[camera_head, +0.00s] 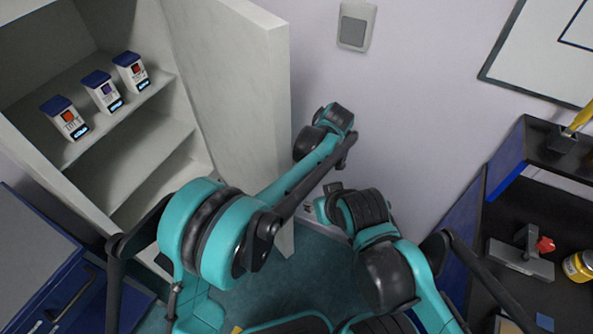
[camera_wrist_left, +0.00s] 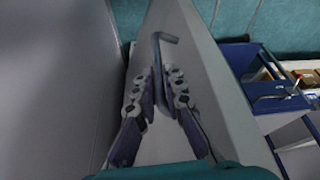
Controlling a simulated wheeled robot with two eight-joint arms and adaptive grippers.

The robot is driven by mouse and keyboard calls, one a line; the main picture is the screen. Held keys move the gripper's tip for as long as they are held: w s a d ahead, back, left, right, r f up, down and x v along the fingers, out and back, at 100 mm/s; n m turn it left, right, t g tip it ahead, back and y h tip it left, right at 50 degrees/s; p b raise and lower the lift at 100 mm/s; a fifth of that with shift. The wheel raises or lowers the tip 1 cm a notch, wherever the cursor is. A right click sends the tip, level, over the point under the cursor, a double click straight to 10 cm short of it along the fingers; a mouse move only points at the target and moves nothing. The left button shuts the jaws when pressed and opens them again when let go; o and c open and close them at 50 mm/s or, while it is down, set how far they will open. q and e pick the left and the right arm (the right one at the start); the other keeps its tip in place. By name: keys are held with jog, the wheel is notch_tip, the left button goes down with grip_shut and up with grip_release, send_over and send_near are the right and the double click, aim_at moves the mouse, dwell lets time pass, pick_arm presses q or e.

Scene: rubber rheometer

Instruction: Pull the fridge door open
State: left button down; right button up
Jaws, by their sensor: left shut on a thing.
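The fridge is a pale cabinet (camera_head: 95,190) at the left of the head view, its door (camera_head: 235,85) swung open and its shelves visible. In the left wrist view the door (camera_wrist_left: 200,65) runs up the middle as a long pale panel. Its bent metal handle (camera_wrist_left: 166,38) stands out from the panel. My left gripper (camera_wrist_left: 158,80) is shut on the handle, with a finger on each side of it. In the head view the left arm reaches to the outer side of the door, and the gripper and handle are hidden. My right gripper is not visible.
Several labelled containers with blue lids (camera_head: 103,90) stand on the fridge shelf. A blue drawer cabinet (camera_head: 50,270) is at lower left. The wall with a switch (camera_head: 355,26) is beyond the door. A dark bench (camera_head: 510,235) with tools stands at right.

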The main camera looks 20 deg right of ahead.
pick_arm(q)
jog(key=c, duration=1.6)
grip_release()
jog(key=shift+w+a+r, duration=0.15)
jog(key=shift+a, duration=0.1)
jog(key=v, duration=1.2)
